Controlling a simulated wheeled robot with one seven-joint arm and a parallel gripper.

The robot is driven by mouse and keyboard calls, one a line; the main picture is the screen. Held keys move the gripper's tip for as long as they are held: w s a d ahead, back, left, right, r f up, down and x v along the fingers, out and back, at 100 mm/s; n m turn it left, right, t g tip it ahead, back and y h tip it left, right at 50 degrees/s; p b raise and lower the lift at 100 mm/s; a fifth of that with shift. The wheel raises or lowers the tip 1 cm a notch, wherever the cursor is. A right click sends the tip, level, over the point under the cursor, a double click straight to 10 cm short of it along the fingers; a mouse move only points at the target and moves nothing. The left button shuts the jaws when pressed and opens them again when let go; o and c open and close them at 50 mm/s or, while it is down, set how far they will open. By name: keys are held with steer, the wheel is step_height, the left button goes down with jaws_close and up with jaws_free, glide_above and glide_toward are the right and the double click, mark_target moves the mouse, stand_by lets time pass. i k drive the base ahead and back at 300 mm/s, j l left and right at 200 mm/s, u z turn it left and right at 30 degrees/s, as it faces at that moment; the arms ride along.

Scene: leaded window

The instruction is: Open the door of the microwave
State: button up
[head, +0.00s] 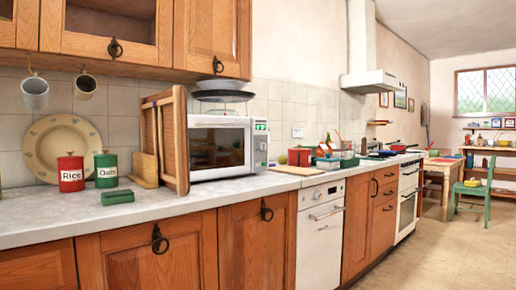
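The white microwave (222,146) stands on the counter against the tiled wall, left of the middle of the head view. Its dark-windowed door (216,148) faces out and looks closed. Its control panel (261,146) with green markings is on the right side. A wooden crate-like frame (172,138) stands upright just left of the microwave and partly hides its left side. My gripper is not in view.
A scale or bowl (223,97) sits on the microwave. Floor (450,255) at right is free.

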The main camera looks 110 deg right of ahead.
mark_target(220, 146)
steer(key=z, duration=3.7)
steer(key=i+l, duration=0.6)
steer(key=l, duration=0.2)
steer(key=i+l+u, duration=0.1)
steer(key=i+l, duration=0.15)
steer(key=l, duration=0.1)
